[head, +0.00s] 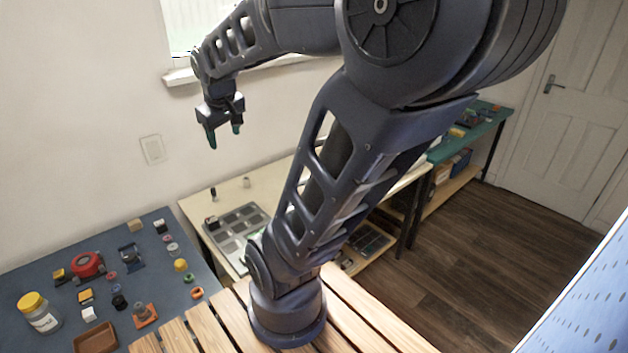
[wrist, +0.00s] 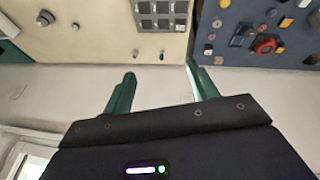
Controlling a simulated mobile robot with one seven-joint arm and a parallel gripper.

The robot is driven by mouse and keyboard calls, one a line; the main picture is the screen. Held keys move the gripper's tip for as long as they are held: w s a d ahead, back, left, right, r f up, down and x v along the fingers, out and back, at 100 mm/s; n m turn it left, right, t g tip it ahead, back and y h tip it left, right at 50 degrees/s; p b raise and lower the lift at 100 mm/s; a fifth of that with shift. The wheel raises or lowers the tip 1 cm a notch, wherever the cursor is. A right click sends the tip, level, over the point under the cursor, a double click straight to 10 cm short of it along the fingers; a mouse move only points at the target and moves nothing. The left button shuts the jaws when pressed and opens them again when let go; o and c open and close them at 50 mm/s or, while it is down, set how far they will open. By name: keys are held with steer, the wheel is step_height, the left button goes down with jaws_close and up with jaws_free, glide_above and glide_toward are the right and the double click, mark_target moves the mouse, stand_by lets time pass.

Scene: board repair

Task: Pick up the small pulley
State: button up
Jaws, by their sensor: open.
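My gripper (head: 224,137) is raised in the air near the wall, above and behind the tables, with its fingers apart and nothing between them. In the wrist view its two green fingers (wrist: 160,72) are spread, with the wall behind them. I cannot tell for sure which thing is the small pulley. Several small round parts lie on the blue-grey table at the left, among them a green ring (head: 188,278), an orange ring (head: 197,293), a yellow round part (head: 180,265) and a pinkish one (head: 172,249). My gripper is well apart from all of them.
The blue-grey table (head: 66,244) also holds a yellow-lidded jar (head: 40,318), a red round part (head: 87,264) and a brown tray (head: 97,341). The cream table (head: 190,207) carries a grey compartment tray (head: 213,243). A teal bench (head: 455,147) stands at the back right.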

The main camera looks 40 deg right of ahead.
steer(key=w+d+f+n+g+h, duration=0.1)
steer(key=w+d+f+n, duration=0.35)
steer(key=w+d, duration=0.5)
steer(key=w+d+f+n+g+h, duration=0.15)
steer(key=w+d+f+n, duration=0.4)
steer(key=d, duration=0.65)
steer(key=shift+w+d+f+n+g+h, duration=0.2)
steer(key=shift+w+d+f+n, duration=0.85)
steer(key=shift+d+f, duration=4.05)
steer(key=shift+w+d+f+n+g+h, duration=0.15)
steer(key=shift+w+d+f+n, duration=0.85)
steer(key=shift+d+f, duration=4.15)
steer(key=shift+w+d+f+n+g+h, duration=0.2)
steer(key=shift+d+f+n, duration=1.55)
steer(key=shift+d+f, duration=3.35)
steer(key=a+f, duration=0.3)
steer(key=shift+w+a+f, duration=0.1)
steer(key=shift+a, duration=0.05)
steer(key=shift+c, duration=0.2)
steer(key=c, duration=1)
